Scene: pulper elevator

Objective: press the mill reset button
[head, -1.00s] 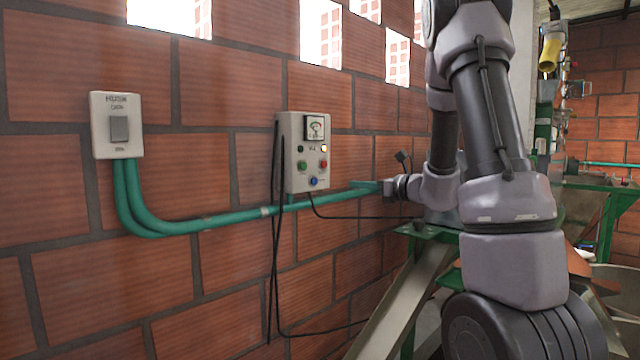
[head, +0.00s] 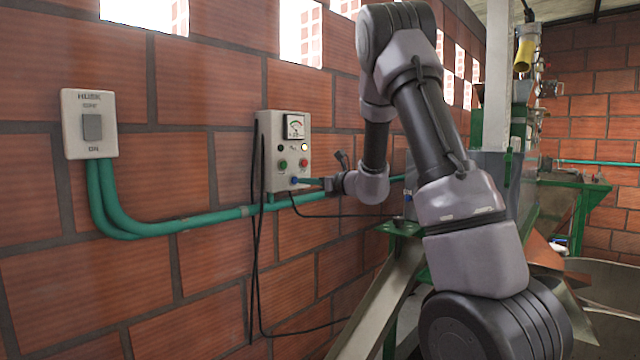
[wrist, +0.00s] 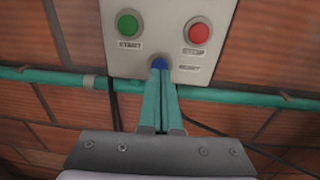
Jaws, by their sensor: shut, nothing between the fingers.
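The grey control box (head: 273,150) is fixed to the brick wall, with a gauge, small lamps, a green button and a red button. In the wrist view its blue reset button (wrist: 159,62) sits below and between the green start button (wrist: 128,23) and the red stop button (wrist: 197,33). My gripper (head: 300,181) is shut and empty. In the wrist view its teal fingertips (wrist: 160,74) are right at the lower edge of the blue button and partly cover it. I cannot tell whether they touch it.
A white husk switch (head: 90,124) is on the wall at left. Green conduit (head: 180,226) runs along the wall below the box, with black cables hanging nearby. A green-framed machine with a metal chute (head: 385,300) stands at right, close under my arm.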

